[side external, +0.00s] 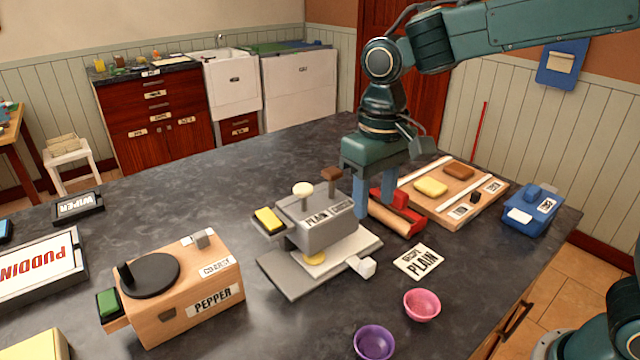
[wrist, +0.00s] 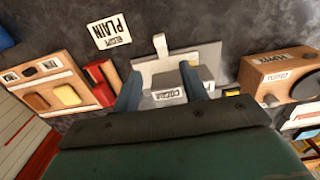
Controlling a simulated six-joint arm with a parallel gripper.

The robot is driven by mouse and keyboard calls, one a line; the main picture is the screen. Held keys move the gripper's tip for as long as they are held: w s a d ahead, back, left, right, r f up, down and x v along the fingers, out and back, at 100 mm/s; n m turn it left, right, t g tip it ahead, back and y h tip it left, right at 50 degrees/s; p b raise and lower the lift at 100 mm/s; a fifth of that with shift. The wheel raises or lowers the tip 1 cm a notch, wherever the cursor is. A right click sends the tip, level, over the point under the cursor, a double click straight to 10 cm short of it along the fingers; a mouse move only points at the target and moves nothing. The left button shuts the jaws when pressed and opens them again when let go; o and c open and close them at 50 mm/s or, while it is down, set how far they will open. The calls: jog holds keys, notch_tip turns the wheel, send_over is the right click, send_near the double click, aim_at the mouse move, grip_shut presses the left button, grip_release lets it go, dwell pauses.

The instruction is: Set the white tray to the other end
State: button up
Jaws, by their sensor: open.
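A white tray (side external: 340,252) with a white block handle (side external: 362,267) lies on the flat base under a grey press (side external: 318,222). A yellow disc (side external: 314,258) sits at the tray's left part, under the press. The handle also shows in the wrist view (wrist: 160,45), at the far side of the press. My gripper (side external: 375,205) is open and empty, pointing down behind the press. In the wrist view its fingers (wrist: 160,76) appear either side of the press's labelled top; contact cannot be told.
A red holder with a wooden roller (side external: 398,215) stands close right of my gripper. Beyond it are a wooden board (side external: 450,200) and a blue box (side external: 532,210). A PLAIN card (side external: 420,262), pink bowl (side external: 421,304) and purple bowl (side external: 374,342) lie in front. The PEPPER box (side external: 190,300) is left.

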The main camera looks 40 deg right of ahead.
aim_at(367, 262)
notch_tip(367, 262, down, 14)
jog(key=shift+r, duration=0.1)
dwell(0.8)
jog(key=shift+c, duration=0.4)
grip_shut()
